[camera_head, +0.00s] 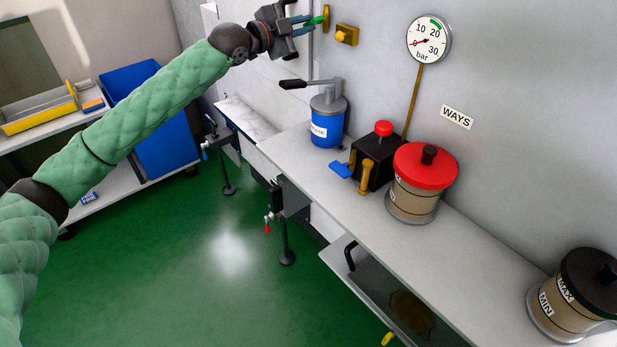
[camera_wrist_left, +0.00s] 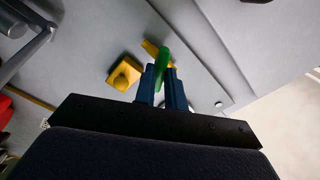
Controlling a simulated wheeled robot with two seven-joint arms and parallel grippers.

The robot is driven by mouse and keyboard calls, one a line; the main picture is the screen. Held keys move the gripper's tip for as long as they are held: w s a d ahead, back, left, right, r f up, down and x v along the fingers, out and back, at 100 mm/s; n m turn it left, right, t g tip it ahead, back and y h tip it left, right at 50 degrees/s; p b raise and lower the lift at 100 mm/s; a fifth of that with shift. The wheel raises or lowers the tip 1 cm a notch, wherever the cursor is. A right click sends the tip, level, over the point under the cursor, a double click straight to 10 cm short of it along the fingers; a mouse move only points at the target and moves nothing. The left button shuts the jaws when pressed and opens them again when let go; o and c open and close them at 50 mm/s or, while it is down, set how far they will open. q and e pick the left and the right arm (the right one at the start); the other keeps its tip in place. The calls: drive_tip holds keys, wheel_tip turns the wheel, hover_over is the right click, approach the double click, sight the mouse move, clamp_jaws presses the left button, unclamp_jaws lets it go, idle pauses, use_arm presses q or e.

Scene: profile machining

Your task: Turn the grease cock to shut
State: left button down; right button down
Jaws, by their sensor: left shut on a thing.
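The grease cock shows as a green lever (camera_head: 316,20) on a brass body (camera_head: 326,16) at the wall, top middle of the head view. In the left wrist view the green lever (camera_wrist_left: 162,62) stands between the blue fingers, with brass (camera_wrist_left: 150,47) behind it. My left gripper (camera_head: 306,22) is shut on the green lever; its fingers also show in the wrist view (camera_wrist_left: 165,80). The fingers hide part of the lever. My right gripper is not in view.
A brass block with a round knob (camera_head: 347,35) sits on the wall close right of the cock.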

use_arm(q)
drive_tip(key=shift+m, duration=1)
drive_tip(key=shift+a+r+m, duration=0.1)
drive_tip(key=shift+r+m, duration=0.05)
drive_tip(key=shift+m, duration=0.55)
drive_tip(key=shift+m+p, duration=0.45)
drive_tip(key=shift+m, duration=0.75)
drive_tip(key=c, duration=1.9)
unclamp_jaws()
drive_tip(key=o, duration=0.6)
